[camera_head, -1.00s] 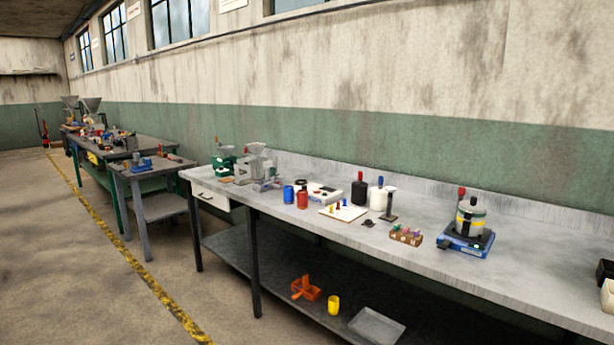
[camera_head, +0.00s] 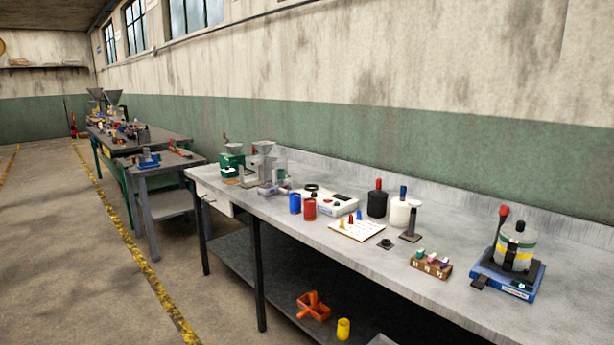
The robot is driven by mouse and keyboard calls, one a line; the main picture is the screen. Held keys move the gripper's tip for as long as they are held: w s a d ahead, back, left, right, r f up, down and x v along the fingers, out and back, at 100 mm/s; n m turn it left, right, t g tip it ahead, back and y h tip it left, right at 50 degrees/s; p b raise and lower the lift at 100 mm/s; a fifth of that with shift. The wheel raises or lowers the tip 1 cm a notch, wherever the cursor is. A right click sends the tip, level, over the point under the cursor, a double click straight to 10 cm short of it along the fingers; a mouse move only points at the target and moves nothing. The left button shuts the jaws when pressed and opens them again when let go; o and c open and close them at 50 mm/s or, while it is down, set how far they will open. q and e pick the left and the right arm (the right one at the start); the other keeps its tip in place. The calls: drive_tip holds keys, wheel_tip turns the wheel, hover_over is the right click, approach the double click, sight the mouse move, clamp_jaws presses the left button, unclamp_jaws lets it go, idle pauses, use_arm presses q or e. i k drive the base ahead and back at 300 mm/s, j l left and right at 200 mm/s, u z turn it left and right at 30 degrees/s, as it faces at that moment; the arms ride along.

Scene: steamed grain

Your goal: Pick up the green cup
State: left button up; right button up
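I cannot make out a green cup in this view. A blue cup (camera_head: 295,203) and a red cup (camera_head: 310,208) stand close together on the left half of the long grey workbench (camera_head: 450,297). A yellow cup (camera_head: 344,329) stands on the dark lower shelf under the bench. Neither of my grippers is in view.
A green machine (camera_head: 231,160) and a grey grinder (camera_head: 265,165) stand at the bench's left end. Bottles, a white device (camera_head: 330,200), a small brown rack (camera_head: 431,265) and a blue-based apparatus (camera_head: 510,255) stand further right. Floor (camera_head: 80,290) at left is clear.

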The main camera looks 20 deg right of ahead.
sight(281, 177)
drive_tip(key=i+l+z, duration=0.15)
drive_tip(key=i+l, duration=0.65)
drive_tip(key=i, duration=0.15)
